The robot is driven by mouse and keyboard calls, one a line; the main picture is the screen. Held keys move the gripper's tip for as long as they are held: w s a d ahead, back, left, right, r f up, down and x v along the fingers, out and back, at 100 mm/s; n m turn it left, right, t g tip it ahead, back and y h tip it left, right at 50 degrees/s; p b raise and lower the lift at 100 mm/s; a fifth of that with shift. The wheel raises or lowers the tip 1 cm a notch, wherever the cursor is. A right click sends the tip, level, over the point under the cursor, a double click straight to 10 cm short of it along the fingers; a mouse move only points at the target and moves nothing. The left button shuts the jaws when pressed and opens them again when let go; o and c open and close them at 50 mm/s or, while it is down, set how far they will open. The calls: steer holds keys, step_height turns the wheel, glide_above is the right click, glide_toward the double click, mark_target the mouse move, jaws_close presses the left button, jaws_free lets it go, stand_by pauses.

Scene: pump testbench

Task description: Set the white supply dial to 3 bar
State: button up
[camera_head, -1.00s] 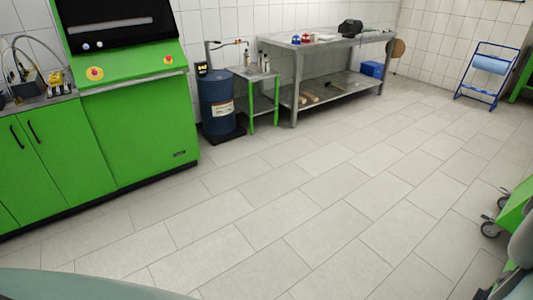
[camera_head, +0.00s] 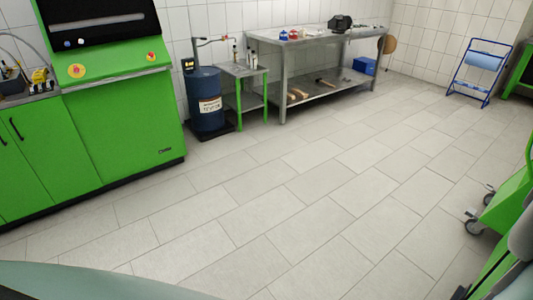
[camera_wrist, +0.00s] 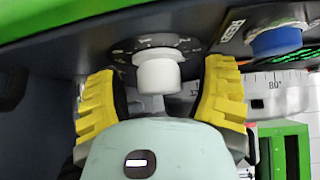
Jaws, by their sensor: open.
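In the wrist view, the white dial (camera_wrist: 157,72) sticks out from a dark panel, with a ring of pale scale marks (camera_wrist: 124,47) behind it. The marks are too small and blurred to read, and no pointer on the dial shows. My gripper (camera_wrist: 162,76) is open, its yellow ribbed fingers on the left and right of the dial. Gaps show between the dial and both fingers, and I see no contact. I cannot tell how deep the dial sits between the fingers. My gripper is not in the head view.
A blue knob (camera_wrist: 276,41) sits right of the white dial, beside a dark label. In the head view, a green cabinet (camera_head: 120,125) stands left, with a blue drum (camera_head: 206,98) and a metal workbench (camera_head: 335,82) behind. A green wheeled unit (camera_head: 510,208) is at right. The middle floor is clear.

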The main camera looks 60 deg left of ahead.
stand_by(0.3)
steer(key=shift+f, duration=0.1)
steer(key=c, duration=1.2)
steer(key=shift+o, duration=0.2)
steer(key=shift+f+b, duration=0.25)
steer(key=shift+b, duration=0.35)
steer(key=n+b, duration=0.1)
steer(key=b, duration=0.2)
steer(key=shift+f+t+h, duration=0.2)
steer(key=shift+t+h, duration=0.2)
steer(key=n+t+b, duration=0.1)
steer(key=b, duration=0.2)
steer(key=shift+n+h, duration=0.3)
steer(key=shift+n, duration=0.1)
steer(key=shift+r+n+t+b, duration=0.3)
steer(key=shift+t+b, duration=0.1)
steer(key=shift+b, duration=0.05)
steer(key=o, duration=1.2)
steer(key=shift+r, duration=0.15)
steer(key=shift+c, duration=0.2)
